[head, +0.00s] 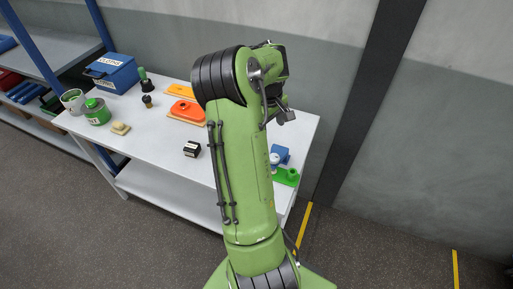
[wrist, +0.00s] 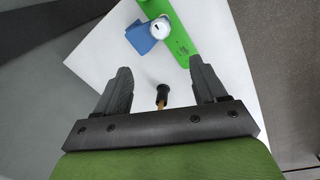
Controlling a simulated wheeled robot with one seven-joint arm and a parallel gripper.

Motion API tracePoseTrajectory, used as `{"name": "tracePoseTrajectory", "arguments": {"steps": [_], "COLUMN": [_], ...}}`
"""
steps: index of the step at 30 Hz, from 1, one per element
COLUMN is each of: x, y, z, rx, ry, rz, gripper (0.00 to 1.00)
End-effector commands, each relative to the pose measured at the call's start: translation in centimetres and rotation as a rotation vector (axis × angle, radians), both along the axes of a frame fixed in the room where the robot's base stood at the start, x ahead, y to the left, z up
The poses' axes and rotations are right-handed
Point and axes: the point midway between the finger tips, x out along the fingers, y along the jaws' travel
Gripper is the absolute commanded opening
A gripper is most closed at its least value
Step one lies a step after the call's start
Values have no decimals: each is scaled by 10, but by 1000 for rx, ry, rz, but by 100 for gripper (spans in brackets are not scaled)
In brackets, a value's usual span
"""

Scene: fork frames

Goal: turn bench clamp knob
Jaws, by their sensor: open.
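In the wrist view, a green base plate (wrist: 180,47) lies on the white bench with a blue block (wrist: 142,37) and a round white knob (wrist: 161,29) on it. The blue block also shows in the head view (head: 280,153), beside the green plate (head: 287,177) at the bench's right end. My gripper (wrist: 160,64) is open, its two dark fingers pointing toward the plate and knob, apart from them. A small black cap on a brass stem (wrist: 162,95) shows between the fingers; I cannot tell whether it belongs to my gripper. In the head view my arm hides part of the bench.
On the bench (head: 150,150) stand a blue box (head: 112,73), a green tin (head: 96,112), an orange part (head: 187,110) and a black-and-white block (head: 191,149). A wall runs behind the bench. The floor to the right is clear.

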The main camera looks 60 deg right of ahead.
Motion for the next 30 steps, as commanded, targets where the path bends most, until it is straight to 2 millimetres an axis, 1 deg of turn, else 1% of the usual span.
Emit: {"name": "tracePoseTrajectory", "arguments": {"steps": [2, 5, 15, 19, 21, 24, 30], "x": [-1, -2, -5, -5, -5, -5, -5], "y": [-2, -2, -11, -14, -16, -17, -17], "z": [-9, -28, -114, -140, -150, -158, -159], "rx": [1, 5, 6, 5, 3, 2, 1], "ry": [5, 6, 6, 5, 4, 2, 1], "rz": [1, 0, 0, -1, 0, 1, 1], "gripper": [71, 71, 71, 71, 71, 71, 71]}}
